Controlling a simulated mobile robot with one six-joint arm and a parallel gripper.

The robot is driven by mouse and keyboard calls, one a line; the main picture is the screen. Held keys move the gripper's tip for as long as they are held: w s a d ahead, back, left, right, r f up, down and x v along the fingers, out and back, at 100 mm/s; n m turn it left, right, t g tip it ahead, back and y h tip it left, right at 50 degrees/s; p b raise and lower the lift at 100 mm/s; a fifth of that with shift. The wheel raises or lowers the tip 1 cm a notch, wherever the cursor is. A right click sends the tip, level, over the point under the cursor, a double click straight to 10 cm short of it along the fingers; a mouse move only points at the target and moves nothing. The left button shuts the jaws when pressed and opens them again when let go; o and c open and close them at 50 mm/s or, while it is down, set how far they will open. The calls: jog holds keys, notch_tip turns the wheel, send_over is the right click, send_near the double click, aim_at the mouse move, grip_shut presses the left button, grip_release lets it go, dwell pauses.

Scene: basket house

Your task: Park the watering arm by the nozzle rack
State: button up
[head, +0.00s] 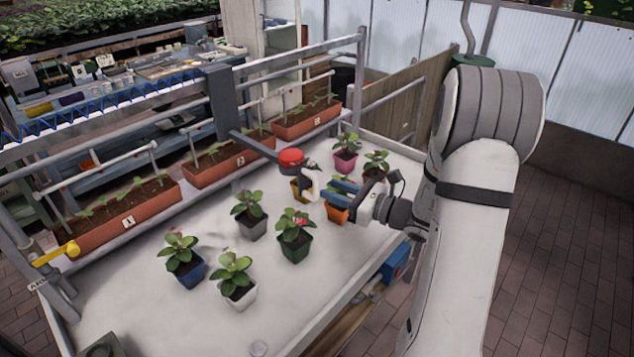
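The watering arm appears to be the grey carriage (222,100) on the upper rail. Its thin bar reaches over the white bench to a red knob (290,157). My gripper (311,183) is just right of and below the knob, above the potted plants. A gap seems to show between gripper and knob, but contact is hard to judge. Its fingers are small and partly overlapped by its blue parts, so opening is unclear. At the rail's left end are a yellow piece (57,254) and a small label (38,284), perhaps reading "PARK". I cannot make out a nozzle rack for certain.
Several potted plants stand on the white bench (150,310), including a blue pot (188,272) and a white pot (240,297). Numbered terracotta planters (125,218) line the far side behind a lower rail. A cluttered blue table (120,95) stands beyond. The bench's front left is mostly clear.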

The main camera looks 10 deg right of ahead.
aim_at(316, 181)
jog(key=p+x, duration=0.1)
jog(key=x, duration=0.4)
jog(key=shift+w+a, duration=0.2)
jog(key=shift+a, duration=0.05)
jog(key=shift+c, duration=0.5)
jog(key=c, duration=0.6)
grip_shut()
jog(key=shift+d, duration=0.1)
